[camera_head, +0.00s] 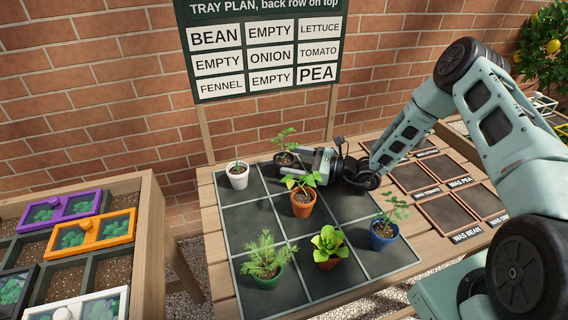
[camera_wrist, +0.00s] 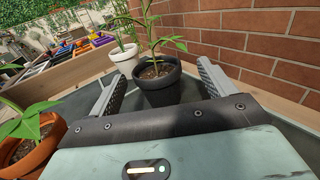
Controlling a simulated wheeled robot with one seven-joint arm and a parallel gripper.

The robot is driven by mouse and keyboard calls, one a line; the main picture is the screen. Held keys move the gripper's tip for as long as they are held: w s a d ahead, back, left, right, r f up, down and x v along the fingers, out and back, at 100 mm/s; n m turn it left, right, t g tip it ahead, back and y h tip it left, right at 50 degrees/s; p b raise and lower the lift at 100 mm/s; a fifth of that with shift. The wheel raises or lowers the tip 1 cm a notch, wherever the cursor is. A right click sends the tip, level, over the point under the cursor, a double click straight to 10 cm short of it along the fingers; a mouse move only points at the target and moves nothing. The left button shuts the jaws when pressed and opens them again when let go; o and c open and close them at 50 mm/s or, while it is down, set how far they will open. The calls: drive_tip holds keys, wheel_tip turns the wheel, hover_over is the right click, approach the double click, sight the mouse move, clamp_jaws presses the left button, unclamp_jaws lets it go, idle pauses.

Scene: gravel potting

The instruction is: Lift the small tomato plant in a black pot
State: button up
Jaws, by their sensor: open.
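The small tomato plant in a black pot (camera_head: 286,158) stands upright in the back middle cell of the dark tray (camera_head: 240,218). In the wrist view the black pot (camera_wrist: 158,88) stands between my two grey fingers, its leafy stems rising past the top of the picture. My gripper (camera_head: 310,161) reaches in low from the right in the head view. Its jaws are open, one finger on each side of the pot. The pot's lower part is hidden behind my gripper's body.
A terracotta-potted plant (camera_head: 303,205) stands close in front of my gripper. A white-potted plant (camera_head: 238,177) is to the left. Blue, green and orange pots stand farther forward. A sign board (camera_head: 263,50) on posts and a brick wall are behind.

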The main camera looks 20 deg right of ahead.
sight(285, 159)
drive_tip(key=p+x, duration=0.1)
drive_tip(key=x, duration=0.3)
drive_tip(key=shift+s+a+r, duration=0.1)
drive_tip(key=shift+a, duration=0.2)
drive_tip(key=shift+w+a, duration=0.35)
drive_tip(key=shift+a, duration=0.05)
drive_tip(key=c, duration=1.1)
